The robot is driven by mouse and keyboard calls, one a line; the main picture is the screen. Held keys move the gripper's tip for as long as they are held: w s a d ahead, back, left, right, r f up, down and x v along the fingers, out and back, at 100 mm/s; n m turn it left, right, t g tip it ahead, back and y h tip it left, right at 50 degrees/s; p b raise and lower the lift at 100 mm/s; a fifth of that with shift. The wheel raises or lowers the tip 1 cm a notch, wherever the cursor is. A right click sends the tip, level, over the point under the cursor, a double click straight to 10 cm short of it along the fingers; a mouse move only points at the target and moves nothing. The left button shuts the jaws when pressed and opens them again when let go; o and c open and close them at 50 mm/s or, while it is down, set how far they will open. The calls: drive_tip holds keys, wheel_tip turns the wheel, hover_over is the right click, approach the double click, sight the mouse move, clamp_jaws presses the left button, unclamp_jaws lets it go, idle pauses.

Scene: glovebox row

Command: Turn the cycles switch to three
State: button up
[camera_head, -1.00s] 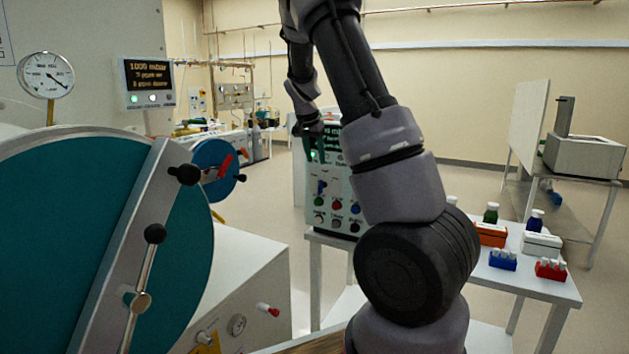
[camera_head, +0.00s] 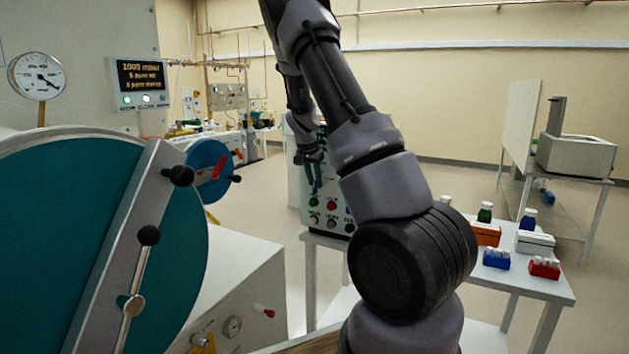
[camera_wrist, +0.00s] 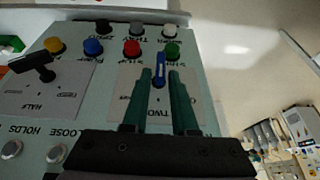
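The grey-green control panel (camera_head: 343,214) stands on a white table, right of the big teal door. In the wrist view, the panel (camera_wrist: 75,72) appears upside down. A blue switch handle (camera_wrist: 159,68) stands on a plate with a TWO label, pointing roughly along the picture's vertical. My gripper (camera_wrist: 160,76) has its two green fingers apart, one on each side of the blue handle; I see no clear contact. A black switch (camera_wrist: 34,66) sits beside it on a plate marked HALF. In the head view, my gripper (camera_head: 313,180) is at the panel's face, partly covering the switches.
Several coloured buttons, including a red button (camera_wrist: 132,48), a green button (camera_wrist: 172,51) and a blue button (camera_wrist: 93,48), sit close to the fingertips. Bottles and small racks (camera_head: 497,259) stand right of my arm. The teal door's handle (camera_head: 148,236) projects at left.

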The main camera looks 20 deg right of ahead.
clamp_jaws()
drive_tip(key=shift+w+a+g+h, duration=0.25)
drive_tip(key=shift+g+h, duration=0.05)
drive_tip(key=shift+g, duration=0.2)
drive_tip(key=shift+w+a+f+n+g+h, duration=0.1)
drive_tip(key=shift+w+n+g+h, duration=0.1)
drive_tip(key=shift+g+h, duration=0.3)
drive_tip(key=shift+w+a+n+g+h, duration=0.1)
drive_tip(key=shift+n+g+h, duration=0.1)
drive_tip(key=shift+g+h, duration=0.25)
drive_tip(key=shift+s, duration=0.1)
drive_tip(key=o, duration=0.5)
unclamp_jaws()
drive_tip(key=v, duration=1)
drive_tip(key=shift+r, duration=0.4)
